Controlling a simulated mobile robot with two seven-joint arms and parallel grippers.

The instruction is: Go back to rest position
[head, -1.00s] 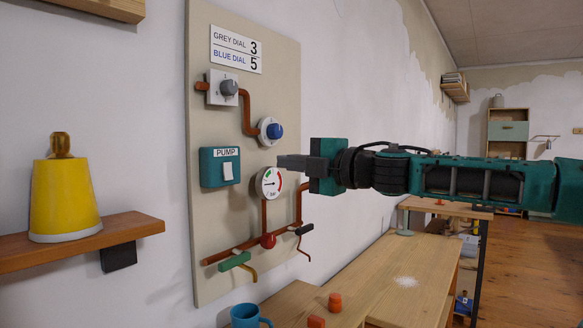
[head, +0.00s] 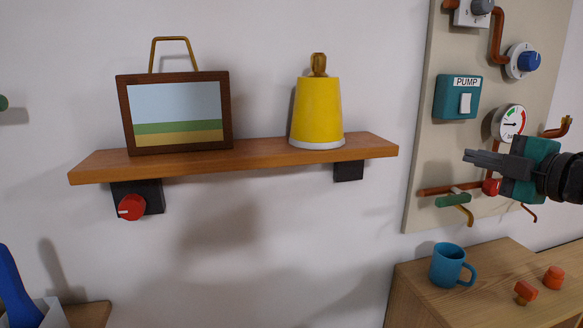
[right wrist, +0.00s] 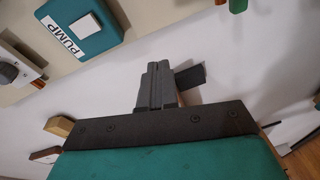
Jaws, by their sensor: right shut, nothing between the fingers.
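My right gripper (head: 484,159) shows at the right of the head view, its arm coming in from the right edge. Its grey fingers are together with nothing between them, and they point left in front of the pipe panel (head: 416,150). In the right wrist view the shut fingers (right wrist: 157,84) show over the white wall, below the teal pump switch box (right wrist: 85,28). My left gripper is in neither view.
A wooden shelf (head: 250,158) holds a framed picture (head: 178,113) and a yellow bell-shaped object (head: 316,112); a red knob (head: 131,207) sits beneath. A blue mug (head: 447,264) and red-orange pieces (head: 553,277) stand on the wooden bench (head: 410,285). The panel carries a gauge (head: 509,122) and dials.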

